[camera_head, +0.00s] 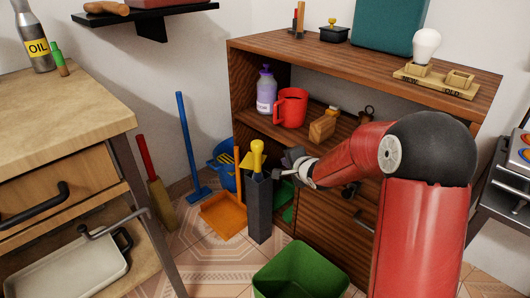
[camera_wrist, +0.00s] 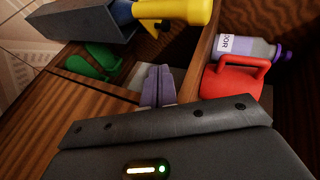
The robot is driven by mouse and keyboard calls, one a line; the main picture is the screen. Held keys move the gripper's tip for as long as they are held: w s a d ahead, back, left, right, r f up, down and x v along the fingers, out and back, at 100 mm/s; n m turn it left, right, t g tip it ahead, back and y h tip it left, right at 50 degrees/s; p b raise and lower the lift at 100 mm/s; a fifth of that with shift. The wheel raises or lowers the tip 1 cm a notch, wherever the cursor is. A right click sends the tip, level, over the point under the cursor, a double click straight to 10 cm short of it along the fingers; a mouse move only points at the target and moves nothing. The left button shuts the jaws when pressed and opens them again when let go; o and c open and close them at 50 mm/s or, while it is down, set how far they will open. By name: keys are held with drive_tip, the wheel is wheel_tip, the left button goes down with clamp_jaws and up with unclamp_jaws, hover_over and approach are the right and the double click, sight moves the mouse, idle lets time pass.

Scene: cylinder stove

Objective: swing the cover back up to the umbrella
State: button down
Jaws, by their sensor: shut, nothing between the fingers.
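A yellow-handled umbrella (camera_head: 257,152) stands upright in a tall dark grey holder (camera_head: 259,208) beside the brown cabinet. In the wrist view the yellow handle (camera_wrist: 185,11) and the holder (camera_wrist: 80,20) show at the top left, cut by the frame edge. I cannot make out a separate cover in either view. My gripper (camera_head: 279,173) is just right of the holder, in front of the cabinet, near the height of the holder's top. Its fingers (camera_wrist: 158,86) are together in the wrist view with nothing between them. Whether they touch anything is unclear.
The cabinet (camera_head: 330,58) holds a red mug (camera_head: 291,108) and a purple-capped bottle (camera_head: 266,92) on its shelf. An orange dustpan (camera_head: 223,215) lies left of the holder. A green bin (camera_head: 300,272) stands in front. Some tiled floor is bare between.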

wheel_tip(320, 180, down, 2)
drive_tip(key=w+a+m+y, duration=0.1)
drive_tip(key=w+a, duration=0.1)
drive_tip(key=b, duration=0.2)
approach(263, 162)
drive_tip(key=w+a, duration=0.3)
drive_tip(key=w, duration=0.3)
drive_tip(key=shift+w+a+r, duration=0.25)
drive_tip(key=shift+w+a, duration=0.1)
drive_tip(key=shift+w, duration=0.1)
drive_tip(key=shift+w+a+p, duration=0.35)
drive_tip(key=shift+w+p, duration=0.3)
drive_tip(key=shift+p, duration=0.35)
drive_tip(key=shift+s, duration=0.1)
